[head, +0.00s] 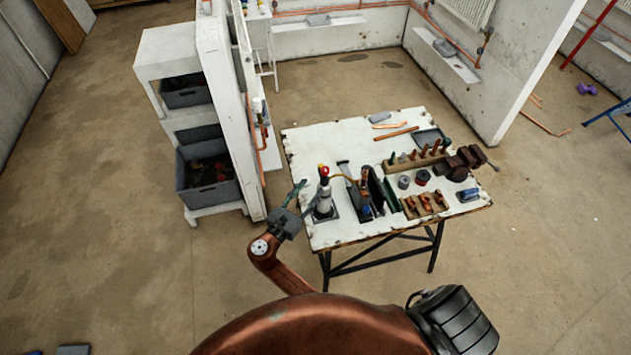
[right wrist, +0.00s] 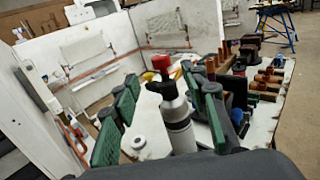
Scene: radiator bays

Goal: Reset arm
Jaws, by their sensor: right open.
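My right gripper (head: 307,191) is at the left edge of the workbench, beside a white torch bottle with a red top (head: 324,195). Its green-padded fingers are spread open. In the right wrist view the bottle (right wrist: 177,115) shows between the finger pads (right wrist: 160,115), with a gap on both sides; I cannot tell how far beyond the tips it stands. Nothing is held. The copper-coloured right arm (head: 280,272) reaches up from the bottom of the head view. My left gripper is not in view.
The worn white workbench (head: 330,236) carries a rack of tools (head: 415,160), a vise (head: 466,160), copper pipes (head: 396,133) and pads. Left of it stands a white shelf with grey bins (head: 208,200) beside an upright panel (head: 225,100). Bare floor lies left and right.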

